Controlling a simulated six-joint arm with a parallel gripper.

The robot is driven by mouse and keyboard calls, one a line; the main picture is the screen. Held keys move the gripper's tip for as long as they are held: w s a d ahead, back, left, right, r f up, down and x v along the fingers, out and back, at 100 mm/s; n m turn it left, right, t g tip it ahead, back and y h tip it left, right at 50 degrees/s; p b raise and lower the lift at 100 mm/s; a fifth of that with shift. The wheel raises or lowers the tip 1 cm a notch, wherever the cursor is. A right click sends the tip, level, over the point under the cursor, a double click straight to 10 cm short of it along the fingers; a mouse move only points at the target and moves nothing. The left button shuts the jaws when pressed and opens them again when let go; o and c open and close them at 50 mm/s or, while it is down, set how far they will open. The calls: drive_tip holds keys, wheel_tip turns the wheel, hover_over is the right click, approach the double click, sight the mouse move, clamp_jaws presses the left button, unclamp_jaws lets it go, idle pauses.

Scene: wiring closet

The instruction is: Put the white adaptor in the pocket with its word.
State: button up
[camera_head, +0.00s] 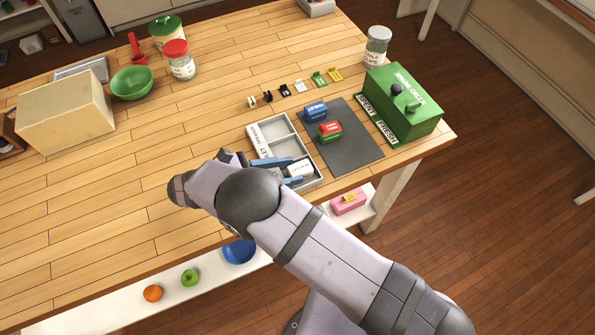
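The white adaptor (300,169) has small dark lettering, too small to read surely. It is at the near pocket of a grey tray (319,181); I cannot tell whether it rests inside or is held just above. My gripper (284,172) has blue fingers on either side of the adaptor; whether they press on it is not clear. The tray has pockets in a row, with word labels along its left edge. One label (264,137) seems to read SPEAKER; another ends in LET. My arm hides the near left part of the tray. The far and middle pockets look empty.
Blue (316,111) and red (330,130) blocks sit on a dark mat (352,150) right of the tray. A green box (403,103) and a jar (377,47) stand beyond. The table's left middle is clear.

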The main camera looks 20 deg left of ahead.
drive_tip(key=b+v, duration=0.3)
drive_tip(key=v, duration=0.3)
drive_tip(key=shift+s+a, duration=0.25)
drive_tip(key=shift+a, duration=0.05)
drive_tip(key=shift+s+a+r, duration=0.3)
drive_tip(key=shift+s+r, duration=0.05)
